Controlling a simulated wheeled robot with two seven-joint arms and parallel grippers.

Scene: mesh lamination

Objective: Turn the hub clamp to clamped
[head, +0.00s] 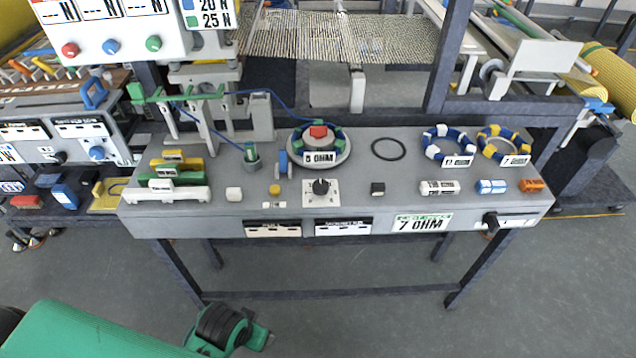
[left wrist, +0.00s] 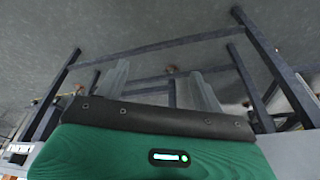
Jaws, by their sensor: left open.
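A round hub (head: 319,150) sits on the grey bench, with a ring of blue and green segments on it, a red block (head: 318,131) on top and a "0 OHM" label in front. A small blue upright lever (head: 283,162) stands just left of the hub. I cannot tell which part is the clamp or its state. My left gripper (head: 250,335) is low in front of the bench, well apart from the hub. In the left wrist view its two grey fingers (left wrist: 160,80) are spread with nothing between them. My right gripper is not in view.
The bench (head: 250,208) carries a black dial (head: 320,186), a black ring (head: 389,149), two segmented rings (head: 448,145) at right, and yellow, green and white blocks (head: 175,177) at left. A blue cable (head: 270,97) runs above the bench. Floor in front is clear.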

